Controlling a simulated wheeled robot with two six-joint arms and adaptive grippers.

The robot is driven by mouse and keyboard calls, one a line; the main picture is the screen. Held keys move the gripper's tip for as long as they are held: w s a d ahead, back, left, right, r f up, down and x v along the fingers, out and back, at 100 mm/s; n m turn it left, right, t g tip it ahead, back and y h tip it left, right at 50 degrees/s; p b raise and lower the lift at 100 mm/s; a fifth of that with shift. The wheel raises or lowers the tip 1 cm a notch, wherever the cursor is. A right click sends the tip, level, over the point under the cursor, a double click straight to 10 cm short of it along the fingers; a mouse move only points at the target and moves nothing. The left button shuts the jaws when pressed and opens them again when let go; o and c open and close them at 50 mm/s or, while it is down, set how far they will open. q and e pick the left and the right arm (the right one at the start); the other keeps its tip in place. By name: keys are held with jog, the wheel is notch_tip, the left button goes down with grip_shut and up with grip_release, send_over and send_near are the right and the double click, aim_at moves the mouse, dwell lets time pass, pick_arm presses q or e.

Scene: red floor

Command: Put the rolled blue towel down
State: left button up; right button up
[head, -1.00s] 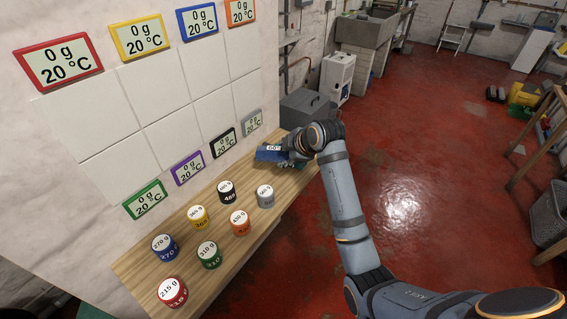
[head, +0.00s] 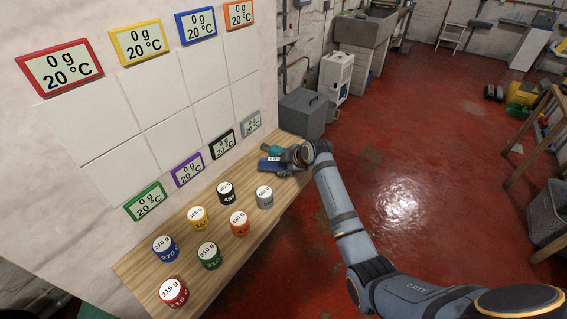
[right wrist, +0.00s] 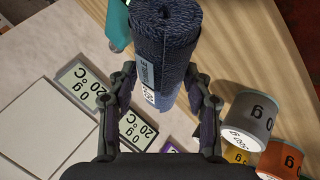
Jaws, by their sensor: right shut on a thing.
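The rolled blue towel (head: 268,164) is at the far end of the wooden shelf in the head view, with a white label on it. My right gripper (head: 284,158) is shut on it. In the right wrist view the dark blue roll (right wrist: 165,40) sits between the two fingers of the right gripper (right wrist: 162,82). I cannot tell whether the towel touches the shelf. My left gripper is not in view.
The wooden shelf (head: 222,262) holds several labelled coloured cans, the grey one (head: 264,198) nearest the towel. A teal thing (head: 274,149) lies just behind the towel. Display plates hang on the wall at left. A grey box (head: 302,113) stands beyond the shelf.

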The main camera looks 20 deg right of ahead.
jog(key=shift+f, duration=0.45)
jog(key=o, duration=1.2)
